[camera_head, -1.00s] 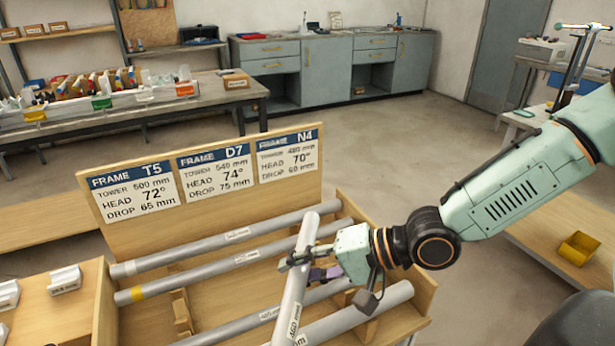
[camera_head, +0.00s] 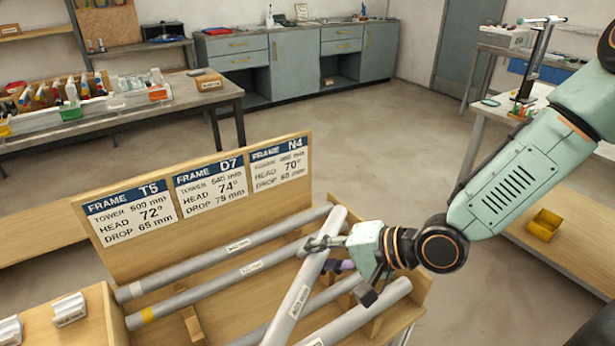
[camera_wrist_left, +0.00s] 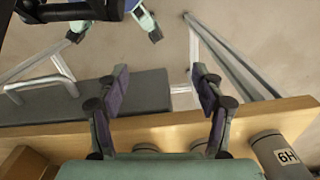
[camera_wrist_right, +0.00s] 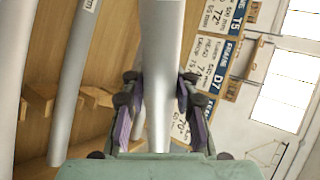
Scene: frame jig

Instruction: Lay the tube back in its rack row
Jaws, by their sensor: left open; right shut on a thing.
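The grey tube (camera_head: 305,290) with a white label lies slantwise over the wooden rack (camera_head: 422,296) in the head view, crossing above other tubes. My right gripper (camera_head: 328,252) is shut around its upper part. In the right wrist view the tube (camera_wrist_right: 160,40) runs between both fingers of that gripper (camera_wrist_right: 157,105). The tube's lower end is cut off by the head view's bottom edge. Its clearance above the rack is hard to judge. My left gripper (camera_wrist_left: 160,85) shows only in its own wrist view, open and empty, near a wooden edge.
Other grey tubes (camera_head: 230,252) lie in the rack, one with a yellow band (camera_head: 148,314). A label board (camera_head: 210,195) stands behind them. Holders (camera_head: 69,309) sit on wood at the left. A yellow bin (camera_head: 545,225) is on the right bench. Open floor lies behind.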

